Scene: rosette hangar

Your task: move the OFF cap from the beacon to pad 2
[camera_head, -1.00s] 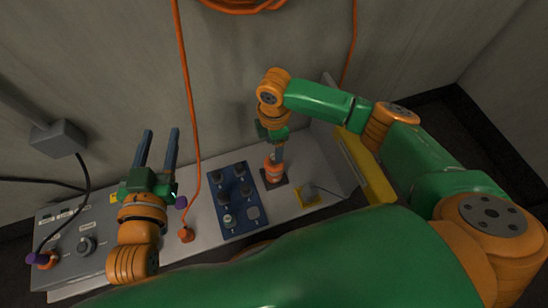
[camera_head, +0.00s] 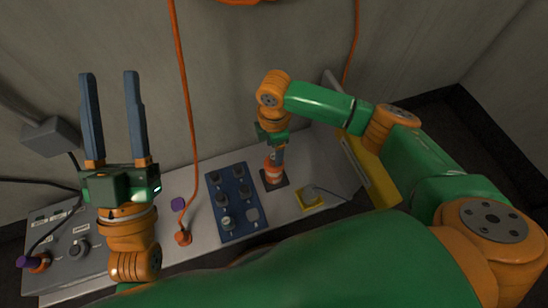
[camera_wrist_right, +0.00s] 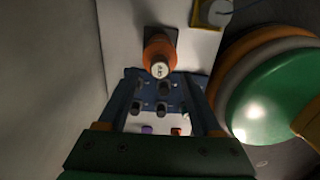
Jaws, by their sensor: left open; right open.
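The orange beacon (camera_head: 273,172) with a pale band stands on a dark square plate on the bench. In the right wrist view the beacon (camera_wrist_right: 160,48) carries a whitish cap (camera_wrist_right: 160,70) with dark lettering too small to read surely. My right gripper (camera_head: 279,158) is at the beacon's top in the head view. In the wrist view its fingers are spread, with the cap between their tips; contact cannot be told. The blue pad board (camera_head: 224,206) lies left of the beacon; pad 2's number is unreadable. My left gripper (camera_head: 109,74) is open and empty, raised over the bench's left part.
Several dark knobs and one pale-topped knob (camera_head: 228,222) stand on the board. An orange cable runs down to an orange plug (camera_head: 183,238). A yellow-based socket (camera_head: 309,198) is right of the beacon. A grey control box (camera_head: 80,262) is at left.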

